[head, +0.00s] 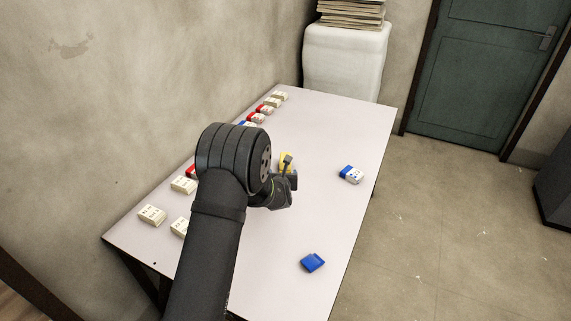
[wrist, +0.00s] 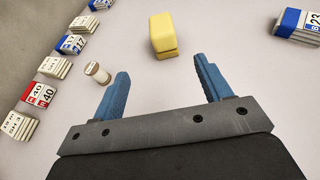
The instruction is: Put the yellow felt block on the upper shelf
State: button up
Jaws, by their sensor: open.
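The yellow felt block (wrist: 163,35) stands on the table, just ahead of my gripper (wrist: 161,68) in the wrist view. It sits beyond the fingertips, roughly centred between the two blue fingers, and apart from them. My gripper is open with nothing between the fingers. In the head view, the yellow block (head: 287,157) is partly hidden behind my gripper (head: 287,176). No upper shelf can be made out in either view.
Numbered card stacks (wrist: 48,93) line the table's left side by the wall. A small spool (wrist: 97,72) stands left of my gripper. A blue-and-white stack (head: 351,174) and a blue piece (head: 312,262) lie at right. The table (head: 325,130) is otherwise clear there.

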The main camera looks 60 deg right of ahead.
jog(key=x, duration=1.1)
jog(key=shift+d+f, duration=0.25)
jog(key=shift+d, duration=0.05)
jog(key=shift+w+d+f, duration=0.1)
jog(key=shift+w+d, duration=0.15)
jog(key=shift+d, duration=0.55)
jog(key=shift+w+d+f, duration=0.1)
jog(key=shift+w+d, duration=0.15)
jog(key=shift+d, duration=0.55)
jog(key=shift+x, duration=1)
jog(key=shift+c, duration=0.4)
jog(key=c, duration=1.1)
jog(key=shift+o, duration=0.2)
jog(key=shift+r, duration=0.1)
jog(key=shift+d+r, duration=0.1)
jog(key=shift+r, duration=0.3)
jog(key=r, duration=0.2)
jog(key=s+r, duration=0.1)
jog(key=shift+r, duration=0.4)
jog(key=s+a+r, duration=0.3)
jog(key=s+r, duration=0.3)
jog(key=s, duration=0.4)
jog(key=shift+s+r, duration=0.2)
